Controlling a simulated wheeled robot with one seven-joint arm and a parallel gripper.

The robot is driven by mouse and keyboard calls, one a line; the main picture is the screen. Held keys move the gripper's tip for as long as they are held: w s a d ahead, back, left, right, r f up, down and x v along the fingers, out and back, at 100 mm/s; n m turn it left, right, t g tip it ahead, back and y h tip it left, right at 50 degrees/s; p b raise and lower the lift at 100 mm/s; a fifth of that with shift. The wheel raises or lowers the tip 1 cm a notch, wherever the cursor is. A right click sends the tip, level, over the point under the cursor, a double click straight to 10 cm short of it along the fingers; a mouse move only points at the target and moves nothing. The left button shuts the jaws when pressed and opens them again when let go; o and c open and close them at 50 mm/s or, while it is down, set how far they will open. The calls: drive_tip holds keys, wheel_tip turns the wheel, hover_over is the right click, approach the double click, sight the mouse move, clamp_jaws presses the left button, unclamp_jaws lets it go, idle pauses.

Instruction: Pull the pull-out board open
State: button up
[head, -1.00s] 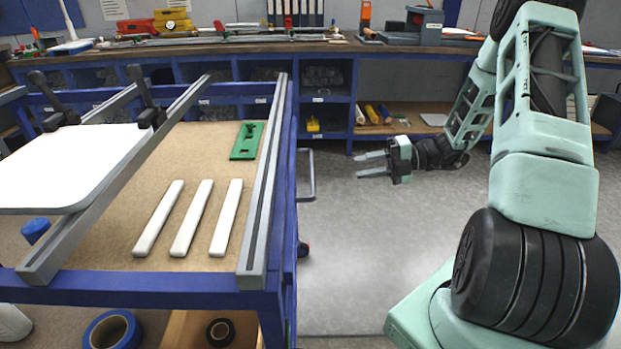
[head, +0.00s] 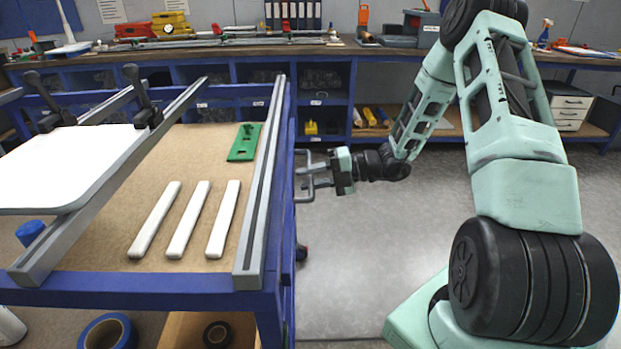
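A grey U-shaped handle (head: 309,196) sticks out from the right side of the blue cart in the head view. I cannot tell which panel is the pull-out board; the cart's side hides whatever the handle is fixed to. My gripper (head: 306,177) reaches in from the right at the handle, pointing left. Its two grey fingers are apart and overlap the handle in the picture. I cannot tell whether they touch it or whether its bar lies between them.
The blue cart frame (head: 150,292) carries a brown board with white strips (head: 188,220), a green piece (head: 244,142) and a clamped white sign plate (head: 65,165). A long workbench (head: 400,50) runs along the back. Grey floor (head: 400,240) is clear right of the cart.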

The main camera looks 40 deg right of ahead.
clamp_jaws()
drive_tip(key=f+p+v, duration=0.2)
drive_tip(key=p+v, duration=0.1)
drive_tip(key=v, duration=0.7)
drive_tip(key=f+p+v, duration=0.2)
drive_tip(key=p+v, duration=0.1)
drive_tip(key=v, duration=0.8)
drive_tip(key=d+f+p+v, duration=0.1)
drive_tip(key=f+p+v, duration=0.1)
drive_tip(key=v, duration=0.9)
drive_tip(key=shift+s+f+p, duration=0.2)
drive_tip(key=shift+s+p, duration=0.1)
drive_tip(key=shift+p, duration=0.1)
unclamp_jaws()
